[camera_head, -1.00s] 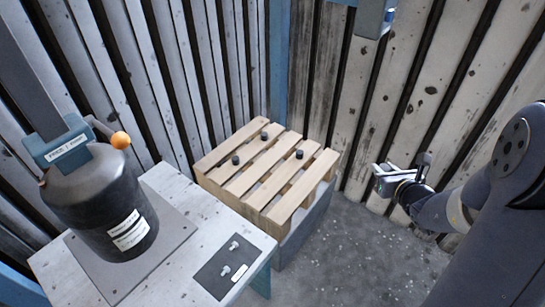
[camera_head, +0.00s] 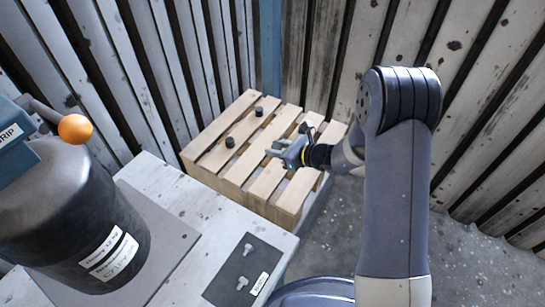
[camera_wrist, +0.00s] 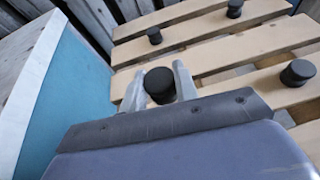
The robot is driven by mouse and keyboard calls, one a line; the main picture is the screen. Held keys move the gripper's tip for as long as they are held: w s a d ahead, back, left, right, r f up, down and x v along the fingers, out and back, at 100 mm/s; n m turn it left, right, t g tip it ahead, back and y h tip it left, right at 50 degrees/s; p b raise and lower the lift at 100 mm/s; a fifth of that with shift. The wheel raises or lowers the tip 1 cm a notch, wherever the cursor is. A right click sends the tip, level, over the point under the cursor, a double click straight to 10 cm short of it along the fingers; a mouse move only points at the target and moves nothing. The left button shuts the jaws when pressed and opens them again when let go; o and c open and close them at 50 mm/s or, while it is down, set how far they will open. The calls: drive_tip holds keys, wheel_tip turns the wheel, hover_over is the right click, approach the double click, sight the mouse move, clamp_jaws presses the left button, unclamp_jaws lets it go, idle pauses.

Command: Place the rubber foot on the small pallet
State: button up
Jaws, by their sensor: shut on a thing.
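My gripper (camera_wrist: 159,88) is shut on a black round rubber foot (camera_wrist: 159,84), which sits between its two pale fingers in the wrist view. In the head view my gripper (camera_head: 279,150) is over the right part of the small wooden pallet (camera_head: 238,178); the held foot is hard to make out there. I cannot tell whether the held foot touches the slats. Other black feet stand on the pallet: one at the back (camera_wrist: 235,8), one at the left (camera_wrist: 154,35) and one at the right (camera_wrist: 298,73).
A white table (camera_head: 155,180) stands left of the pallet, with a dark cylinder (camera_head: 70,215) and a dark plate of small metal parts (camera_head: 240,270). In the wrist view a teal panel with a white edge (camera_wrist: 75,95) is close on the left. Slatted walls stand behind.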

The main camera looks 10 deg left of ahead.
sight(277, 167)
wheel_tip(277, 167, down, 7)
drive_tip(key=shift+b, duration=1.15)
drive_tip(key=shift+f, duration=0.2)
drive_tip(key=o, duration=0.9)
drive_tip(key=shift+o, duration=0.2)
drive_tip(key=shift+r, duration=0.1)
drive_tip(key=shift+r, duration=0.2)
drive_tip(key=p+v, duration=0.3)
drive_tip(key=v, duration=0.8)
drive_tip(key=shift+r+p, duration=0.1)
drive_tip(key=shift+p, duration=0.3)
drive_tip(key=shift+s+d+r, duration=0.1)
drive_tip(key=shift+s+d, duration=0.1)
drive_tip(key=shift+d, duration=0.25)
